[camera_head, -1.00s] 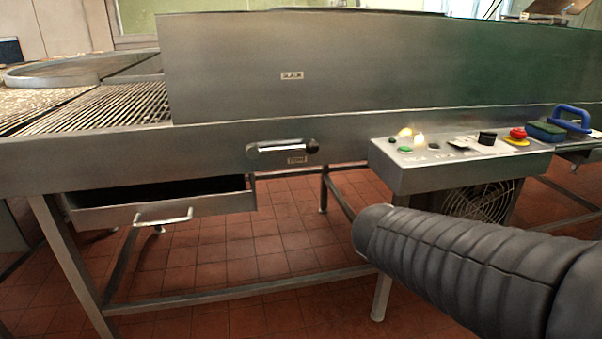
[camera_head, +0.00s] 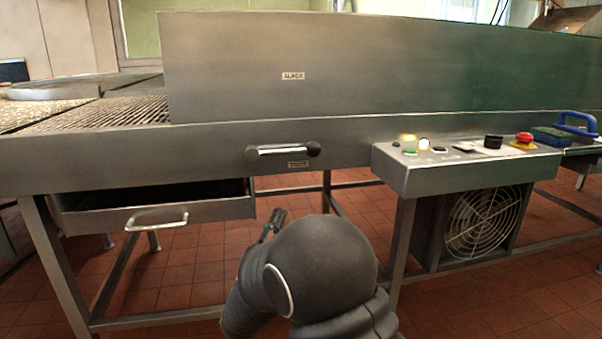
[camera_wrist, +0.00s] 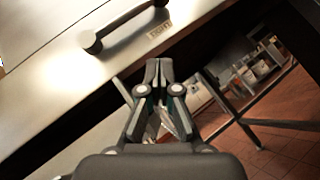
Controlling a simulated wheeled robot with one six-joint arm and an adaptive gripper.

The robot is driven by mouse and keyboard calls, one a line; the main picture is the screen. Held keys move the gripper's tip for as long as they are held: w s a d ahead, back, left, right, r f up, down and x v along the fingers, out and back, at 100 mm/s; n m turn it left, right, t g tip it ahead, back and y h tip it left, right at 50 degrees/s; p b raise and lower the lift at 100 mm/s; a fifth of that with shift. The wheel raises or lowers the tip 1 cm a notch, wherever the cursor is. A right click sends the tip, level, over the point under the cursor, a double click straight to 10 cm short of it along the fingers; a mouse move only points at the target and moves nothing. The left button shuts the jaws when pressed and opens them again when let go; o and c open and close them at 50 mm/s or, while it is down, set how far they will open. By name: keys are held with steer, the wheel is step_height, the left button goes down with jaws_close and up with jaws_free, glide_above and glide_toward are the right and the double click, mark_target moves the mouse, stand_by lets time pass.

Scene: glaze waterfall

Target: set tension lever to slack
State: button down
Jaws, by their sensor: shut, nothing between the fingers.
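The tension lever (camera_head: 280,151) is a pale horizontal bar with dark ends, on the front rail of the steel machine. A plate (camera_head: 293,76) on the panel well above it seems to read SLACK. A small plate (camera_head: 298,164) sits just below the bar. In the wrist view the lever (camera_wrist: 126,23) is at the top, beside the plate (camera_wrist: 160,30), which seems to read TIGHT. My gripper (camera_wrist: 159,68) is shut and empty, below the lever and apart from it. In the head view my gripper (camera_head: 273,222) is low, partly hidden by my arm.
An open drawer (camera_head: 150,220) with a bar handle juts out at left below the rail. A control box (camera_head: 440,170) with buttons and a red knob (camera_head: 524,137) projects at right, with a fan grille (camera_head: 482,217) beneath. Tiled floor lies under the machine.

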stand_by(0.3)
glide_toward(301, 166)
steer(key=x, duration=0.5)
steer(key=shift+a+r, duration=0.3)
steer(key=shift+r, duration=0.1)
steer(key=r, duration=0.1)
steer(key=d+r, duration=0.1)
steer(key=shift+w+d+r+p, duration=0.15)
steer(key=shift+d+r+p, duration=0.15)
steer(key=shift+d+p, duration=0.05)
steer(key=shift+d+r, duration=0.25)
steer(key=shift+r, duration=0.1)
steer(key=shift+r, duration=0.2)
